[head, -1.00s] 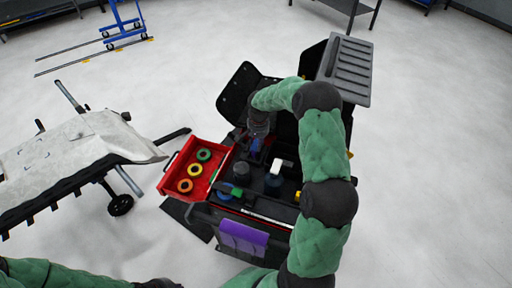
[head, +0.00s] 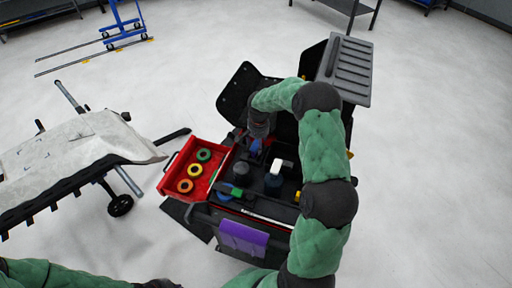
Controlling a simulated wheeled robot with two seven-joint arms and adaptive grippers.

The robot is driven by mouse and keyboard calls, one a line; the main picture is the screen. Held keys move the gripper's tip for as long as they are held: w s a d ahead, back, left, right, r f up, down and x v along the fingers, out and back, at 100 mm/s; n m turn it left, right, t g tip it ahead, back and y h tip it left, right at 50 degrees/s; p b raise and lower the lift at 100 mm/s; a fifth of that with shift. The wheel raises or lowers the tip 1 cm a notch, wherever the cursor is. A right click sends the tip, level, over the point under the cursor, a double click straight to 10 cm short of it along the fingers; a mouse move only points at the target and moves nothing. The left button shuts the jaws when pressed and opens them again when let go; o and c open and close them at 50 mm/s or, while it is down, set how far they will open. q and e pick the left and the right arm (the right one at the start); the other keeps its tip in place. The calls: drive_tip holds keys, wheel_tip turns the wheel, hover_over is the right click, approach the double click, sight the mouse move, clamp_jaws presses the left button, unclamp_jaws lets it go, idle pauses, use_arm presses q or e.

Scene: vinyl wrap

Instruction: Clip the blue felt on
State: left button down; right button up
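A small blue piece (head: 256,146), which may be the blue felt, shows at the back of the black tool cart (head: 278,207). My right gripper (head: 258,138) reaches down to it from above. Its fingers are small and dark here, so I cannot tell whether they are closed on the piece or only beside it. Of my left arm, the green forearm and a dark end part (head: 160,284) show at the bottom edge. The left fingertips are out of the picture.
A red drawer (head: 168,186) holds green, yellow and orange tape rolls. A purple cloth (head: 243,237) hangs in front.

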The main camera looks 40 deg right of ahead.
wheel_tip(320, 180, up, 12)
drive_tip(key=shift+s+a, duration=0.2)
drive_tip(key=shift+s, duration=0.1)
idle(0.3)
